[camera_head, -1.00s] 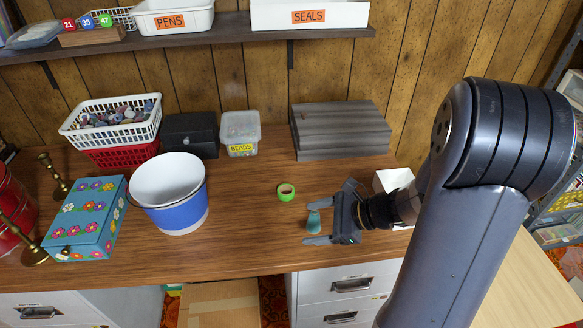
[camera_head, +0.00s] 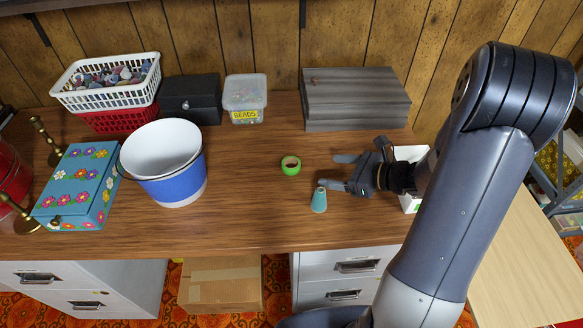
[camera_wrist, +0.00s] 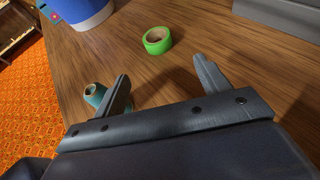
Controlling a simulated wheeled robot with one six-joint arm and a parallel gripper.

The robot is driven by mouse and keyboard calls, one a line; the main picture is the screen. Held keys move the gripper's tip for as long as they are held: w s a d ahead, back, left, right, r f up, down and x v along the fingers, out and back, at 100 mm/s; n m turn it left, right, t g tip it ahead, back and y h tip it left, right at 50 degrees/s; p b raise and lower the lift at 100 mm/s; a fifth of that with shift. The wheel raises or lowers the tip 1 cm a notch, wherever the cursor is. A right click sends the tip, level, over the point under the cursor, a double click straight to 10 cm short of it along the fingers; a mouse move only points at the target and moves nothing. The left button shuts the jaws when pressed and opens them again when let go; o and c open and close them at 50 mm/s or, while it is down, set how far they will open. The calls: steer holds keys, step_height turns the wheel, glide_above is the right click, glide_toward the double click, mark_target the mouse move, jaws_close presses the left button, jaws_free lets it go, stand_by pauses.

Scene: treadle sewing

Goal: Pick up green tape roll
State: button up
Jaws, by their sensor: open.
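The green tape roll (camera_head: 291,166) lies flat on the wooden desk, between the blue-and-white bucket and my gripper. It also shows in the wrist view (camera_wrist: 157,41), beyond and between my fingertips. My gripper (camera_head: 345,172) is open and empty, low over the desk to the right of the roll, its fingers pointing left. In the wrist view my gripper (camera_wrist: 162,73) shows its two fingers spread apart. A teal thread cone (camera_head: 319,201) stands on the desk just in front of the nearer finger. In the wrist view the cone (camera_wrist: 95,95) is close outside the left finger; contact cannot be told.
The blue-and-white bucket (camera_head: 174,190) stands left of the roll. A grey wooden box (camera_head: 357,104), a beads tub (camera_head: 245,99) and a black box (camera_head: 190,103) line the back. A white box (camera_head: 411,201) is right, by my wrist. Desk around the roll is clear.

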glide_toward(293, 163)
steer(key=w+a+f, duration=0.1)
steer(key=a+f, duration=0.1)
steer(key=shift+w+a+f, duration=0.25)
steer(key=shift+w+f, duration=0.05)
steer(key=shift+w, duration=0.1)
steer(key=a, duration=0.1)
steer(key=w+a, duration=0.2)
steer(key=a, duration=0.1)
steer(key=shift+f, duration=0.3)
steer(key=shift+w+a+f, duration=0.2)
steer(key=shift+w+a, duration=0.15)
steer(key=shift+a, duration=0.05)
steer(key=shift+c, duration=0.4)
steer(key=c, duration=1)
